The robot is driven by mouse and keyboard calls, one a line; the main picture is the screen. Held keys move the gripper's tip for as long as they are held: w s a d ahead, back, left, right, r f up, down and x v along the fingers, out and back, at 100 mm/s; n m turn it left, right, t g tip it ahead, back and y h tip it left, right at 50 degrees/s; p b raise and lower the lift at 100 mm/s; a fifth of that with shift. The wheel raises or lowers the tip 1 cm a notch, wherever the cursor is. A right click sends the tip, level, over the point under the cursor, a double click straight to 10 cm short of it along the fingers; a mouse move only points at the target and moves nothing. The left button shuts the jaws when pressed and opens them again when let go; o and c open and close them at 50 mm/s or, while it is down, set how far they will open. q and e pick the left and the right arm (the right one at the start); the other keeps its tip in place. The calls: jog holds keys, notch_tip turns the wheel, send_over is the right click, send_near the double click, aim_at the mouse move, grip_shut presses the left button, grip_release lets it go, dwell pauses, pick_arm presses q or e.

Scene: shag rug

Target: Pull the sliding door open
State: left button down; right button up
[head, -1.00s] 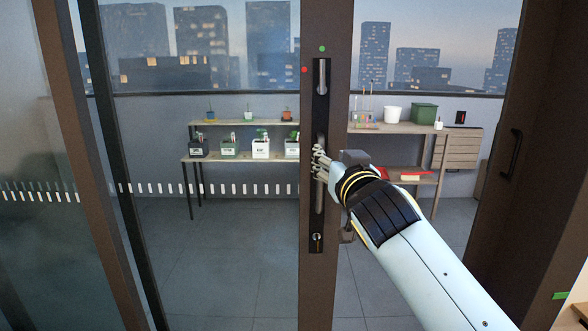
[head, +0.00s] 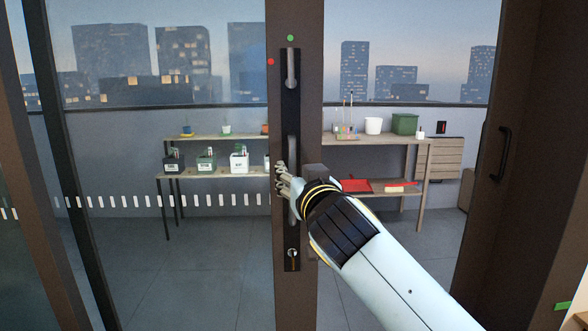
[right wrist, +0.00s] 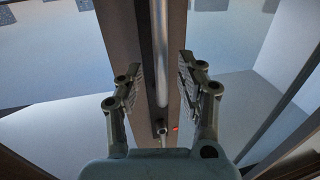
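The sliding door's brown stile (head: 310,110) stands upright near the middle of the head view. It carries a black plate with a silver upper fitting (head: 291,68), a vertical pull bar (head: 293,150) and a lock (head: 292,254) below. My right gripper (head: 281,179) is at the pull bar, partly covering its lower part. In the right wrist view, its two fingers (right wrist: 158,78) stand apart on either side of the silver bar (right wrist: 160,45), with gaps visible on both sides. My left gripper is in neither view.
A brown frame with a black handle (head: 503,153) stands at the right. Beyond the glass are a shelf with planters (head: 205,173), a table with a green box (head: 405,124) and a red tray (head: 355,186). A dark upright is at the left.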

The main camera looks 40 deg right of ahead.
aim_at(294, 171)
jog(key=shift+x, duration=1.55)
jog(key=shift+r, duration=0.1)
jog(key=shift+c, duration=0.3)
grip_shut()
jog(key=shift+w, duration=0.1)
